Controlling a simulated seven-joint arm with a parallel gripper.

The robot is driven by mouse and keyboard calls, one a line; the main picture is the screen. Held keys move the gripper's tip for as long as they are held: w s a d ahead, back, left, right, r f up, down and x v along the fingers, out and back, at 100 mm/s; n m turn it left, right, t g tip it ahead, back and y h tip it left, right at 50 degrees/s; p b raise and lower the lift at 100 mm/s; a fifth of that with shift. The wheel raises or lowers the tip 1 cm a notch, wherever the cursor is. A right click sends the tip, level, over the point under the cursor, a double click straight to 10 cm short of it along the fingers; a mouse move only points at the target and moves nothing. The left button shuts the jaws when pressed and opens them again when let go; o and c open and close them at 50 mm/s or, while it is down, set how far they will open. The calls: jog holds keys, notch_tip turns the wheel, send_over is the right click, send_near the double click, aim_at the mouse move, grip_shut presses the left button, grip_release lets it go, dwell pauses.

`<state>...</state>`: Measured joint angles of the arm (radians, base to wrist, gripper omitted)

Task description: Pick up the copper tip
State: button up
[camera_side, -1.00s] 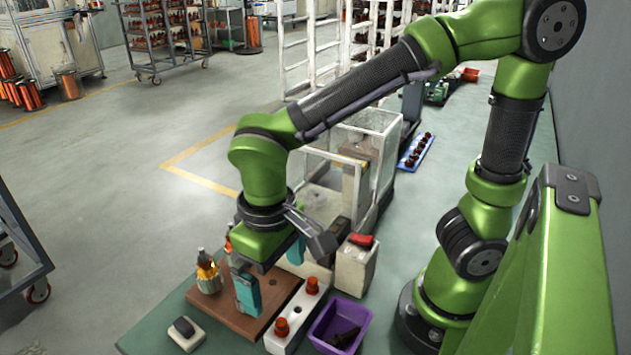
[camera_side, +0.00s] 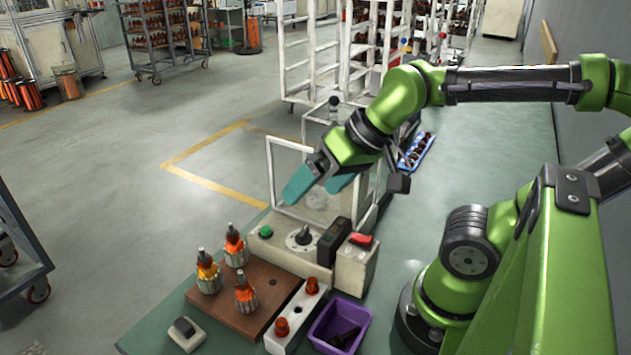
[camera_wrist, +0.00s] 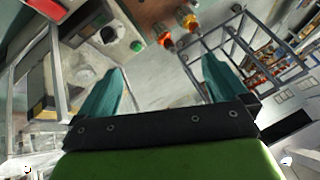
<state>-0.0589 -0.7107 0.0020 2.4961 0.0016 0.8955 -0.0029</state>
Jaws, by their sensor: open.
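I cannot single out a copper tip for certain. Three armatures with orange-red windings and grey cores stand upright on a brown board (camera_side: 272,283): a rear one (camera_side: 235,247), a left one (camera_side: 208,273) and a front one (camera_side: 245,293). Two red-brown pieces (camera_side: 312,287) sit on a white block (camera_side: 292,318) to the right. My gripper (camera_side: 312,190) has teal fingers, open and empty, raised and tilted over the winding machine (camera_side: 345,268). In the wrist view my gripper (camera_wrist: 163,64) shows its fingers wide apart, with orange windings (camera_wrist: 190,20) beyond them.
A purple bin (camera_side: 322,328) with dark parts is at the front right. A small switch box (camera_side: 187,333) lies at the front left. A clear guard (camera_side: 272,168) stands by the machine. A blue tray of parts (camera_side: 415,152) lies farther back. The space above the board is clear.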

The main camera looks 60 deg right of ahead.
jog(key=shift+s+d+r+m, duration=0.1)
jog(key=shift+d+r+m, duration=0.2)
jog(key=shift+d, duration=0.3)
jog(key=shift+c, duration=1)
jog(key=shift+d+t, duration=0.15)
jog(key=shift+t, duration=0.15)
jog(key=shift+c, duration=1.2)
jog(key=c, duration=0.5)
